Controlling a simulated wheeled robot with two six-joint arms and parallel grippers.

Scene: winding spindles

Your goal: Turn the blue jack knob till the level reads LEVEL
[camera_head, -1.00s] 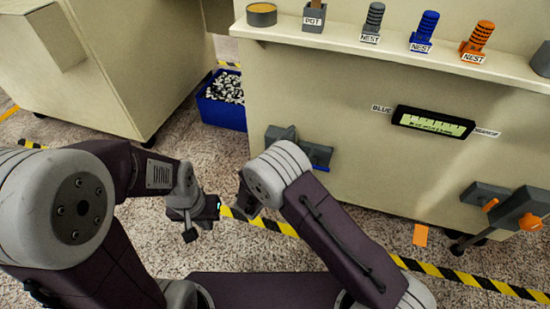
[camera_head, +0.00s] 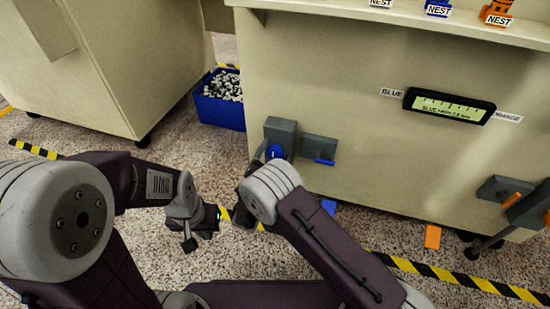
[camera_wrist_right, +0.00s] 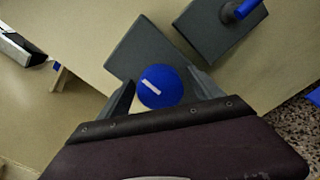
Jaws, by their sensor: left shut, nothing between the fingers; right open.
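The blue jack knob (camera_head: 275,151) is on a grey block (camera_head: 280,128) low on the left of the bench front. In the right wrist view the round blue knob (camera_wrist_right: 160,87), with a white mark, appears between the two fingers of my open right gripper (camera_wrist_right: 163,94); I cannot tell whether they touch it. In the head view my right gripper (camera_head: 244,207) is just below the knob, partly hidden by its wrist. The level display (camera_head: 448,106) is lit, with a scale and small text beginning BLUE. My left gripper (camera_head: 190,243) is shut and empty, left of the right one.
A grey block with a blue lever (camera_head: 319,149) is right of the knob. An orange-knobbed jack (camera_head: 520,203) is at the far right. A blue bin (camera_head: 219,108) stands on the floor at left. A striped floor line (camera_head: 460,279) runs in front.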

